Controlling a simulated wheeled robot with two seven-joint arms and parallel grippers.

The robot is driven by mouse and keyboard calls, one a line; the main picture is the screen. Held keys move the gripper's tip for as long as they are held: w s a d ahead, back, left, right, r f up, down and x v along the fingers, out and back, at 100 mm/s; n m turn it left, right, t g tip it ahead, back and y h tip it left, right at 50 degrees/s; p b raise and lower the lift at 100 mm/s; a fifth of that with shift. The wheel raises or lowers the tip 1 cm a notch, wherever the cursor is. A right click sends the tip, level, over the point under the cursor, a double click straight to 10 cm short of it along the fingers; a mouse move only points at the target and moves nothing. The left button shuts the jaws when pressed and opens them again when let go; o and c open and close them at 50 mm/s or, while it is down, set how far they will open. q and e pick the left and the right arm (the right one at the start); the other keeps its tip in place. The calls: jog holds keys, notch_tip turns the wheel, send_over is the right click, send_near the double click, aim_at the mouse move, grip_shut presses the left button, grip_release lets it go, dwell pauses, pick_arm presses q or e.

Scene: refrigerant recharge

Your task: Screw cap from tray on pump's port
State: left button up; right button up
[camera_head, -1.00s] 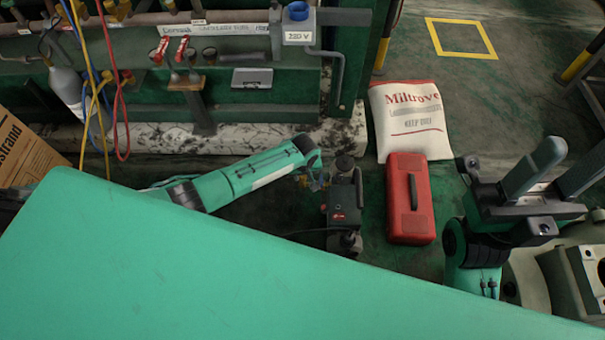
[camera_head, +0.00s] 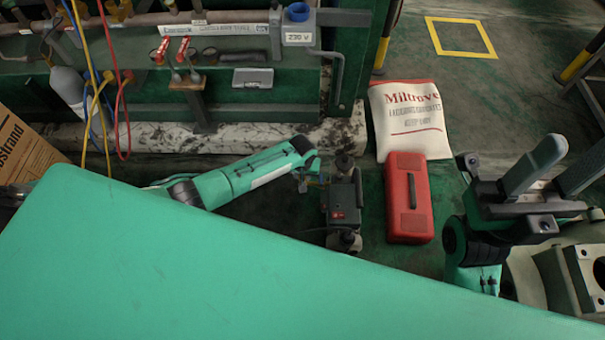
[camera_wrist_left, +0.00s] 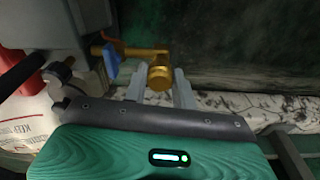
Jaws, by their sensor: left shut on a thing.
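The pump (camera_head: 343,196), a dark unit with a red switch, stands on the floor in the head view. In the left wrist view its grey body (camera_wrist_left: 88,25) is at upper left, with a brass port fitting (camera_wrist_left: 135,50) and a blue valve handle (camera_wrist_left: 107,60). My left gripper (camera_wrist_left: 160,84) is shut on the brass cap (camera_wrist_left: 160,76), in line with the fitting's end. How far the cap is threaded cannot be told. In the head view my left gripper (camera_head: 312,180) is small beside the pump. My right gripper (camera_head: 556,178) is open and empty at the right.
A red toolbox (camera_head: 408,198) stands right of the pump, with a white Miltrove sack (camera_head: 408,120) behind it. A flat grey tray-like object (camera_head: 253,78) lies on the green bench. Hoses (camera_head: 118,85) hang at left.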

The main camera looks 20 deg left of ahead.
pick_arm(q)
jog(key=shift+a+m+p, duration=0.1)
jog(key=shift+m+p, duration=0.2)
jog(key=shift+m, duration=1.5)
jog(key=shift+m+h, duration=0.3)
jog(key=shift+m, duration=0.3)
jog(key=shift+a+f+m, duration=0.1)
jog(key=shift+m, duration=1.1)
jog(key=shift+s, duration=0.1)
jog(key=shift+m, duration=0.7)
jog(key=o, duration=0.6)
jog(key=shift+m, duration=0.3)
jog(key=o, duration=0.4)
